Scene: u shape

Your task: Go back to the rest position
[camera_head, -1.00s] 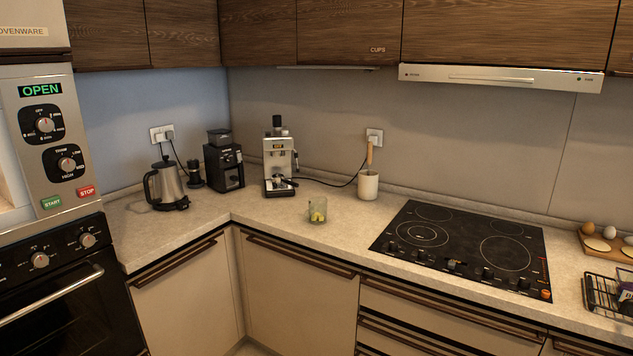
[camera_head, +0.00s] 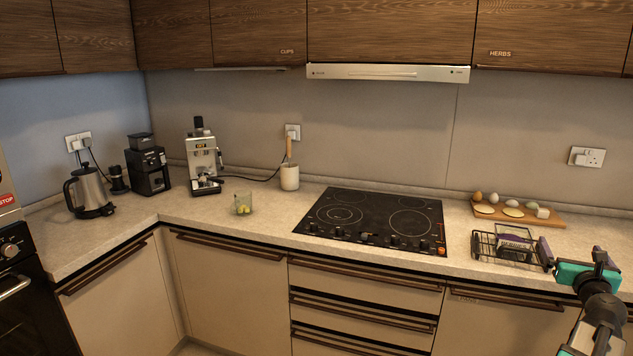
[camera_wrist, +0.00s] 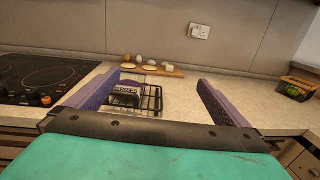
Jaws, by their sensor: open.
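My gripper (camera_head: 549,255) shows at the right of the head view, on my dark and teal arm, near the counter's front edge beside the black wire rack (camera_head: 490,248). In the wrist view my gripper (camera_wrist: 162,86) has its two purple fingers wide apart with nothing between them. Beyond the fingers lies the wire rack (camera_wrist: 152,98) with a dark labelled packet (camera_wrist: 125,95) in it. The packet also shows in the head view (camera_head: 514,240).
A wooden board (camera_head: 548,218) with eggs and pale slices lies behind the rack. The black cooktop (camera_head: 375,219) is left of it. A glass with yellow pieces (camera_head: 243,204), coffee machine (camera_head: 203,160) and kettle (camera_head: 88,191) stand farther left. A basket (camera_wrist: 297,88) is at right.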

